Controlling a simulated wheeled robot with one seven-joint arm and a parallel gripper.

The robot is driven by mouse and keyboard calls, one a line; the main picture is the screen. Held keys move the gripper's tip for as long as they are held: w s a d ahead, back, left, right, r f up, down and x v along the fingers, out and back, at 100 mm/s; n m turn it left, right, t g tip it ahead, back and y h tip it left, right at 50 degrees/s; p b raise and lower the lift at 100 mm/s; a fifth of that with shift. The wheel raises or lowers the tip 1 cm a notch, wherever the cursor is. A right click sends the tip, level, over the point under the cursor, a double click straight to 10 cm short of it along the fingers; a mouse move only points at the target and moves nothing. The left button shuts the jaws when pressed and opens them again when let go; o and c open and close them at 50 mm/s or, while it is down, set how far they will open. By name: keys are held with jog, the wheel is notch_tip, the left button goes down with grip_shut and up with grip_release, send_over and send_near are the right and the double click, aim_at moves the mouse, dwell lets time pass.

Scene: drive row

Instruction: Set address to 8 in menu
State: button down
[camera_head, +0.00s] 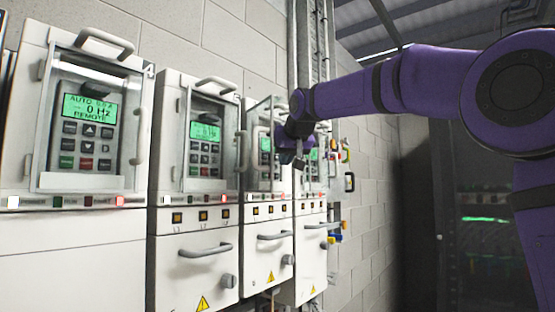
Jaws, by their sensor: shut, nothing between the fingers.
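Several white drive cabinets stand in a row along the wall. The nearest has a keypad panel with a lit green display (89,108) reading "AUTO", "0 Hz" and "REMOTE", behind a clear cover (140,120). The second cabinet's display (205,131) is also lit green, its text too small to read. The third cabinet's display (265,144) glows green, and its clear cover (252,125) appears swung open. The fourth cabinet's display (313,154) is partly hidden by my gripper. My gripper (299,164) is shut and empty, in front of the third and fourth cabinets; contact cannot be told.
Grey handles (206,250) and round knobs (229,281) stick out from the lower cabinet doors. Red indicator lights (119,201) glow under the panels. Vertical conduits (311,50) run up the block wall. Coloured items (347,182) hang beyond the row. A dark rack stands at right behind my arm.

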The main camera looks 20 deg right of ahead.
jog(key=shift+w+a, duration=0.15)
jog(key=shift+w, duration=0.05)
dwell(0.3)
dwell(0.3)
jog(key=shift+s+d, duration=0.45)
jog(key=shift+s, duration=0.2)
jog(key=a+f, duration=0.1)
jog(key=s+a+f, duration=0.1)
jog(key=shift+s+f, duration=0.25)
jog(key=shift+f, duration=0.05)
jog(key=shift+w+a, duration=0.1)
jog(key=shift+a, duration=0.05)
dwell(0.3)
jog(key=shift+w+a, duration=0.15)
jog(key=shift+w, duration=0.15)
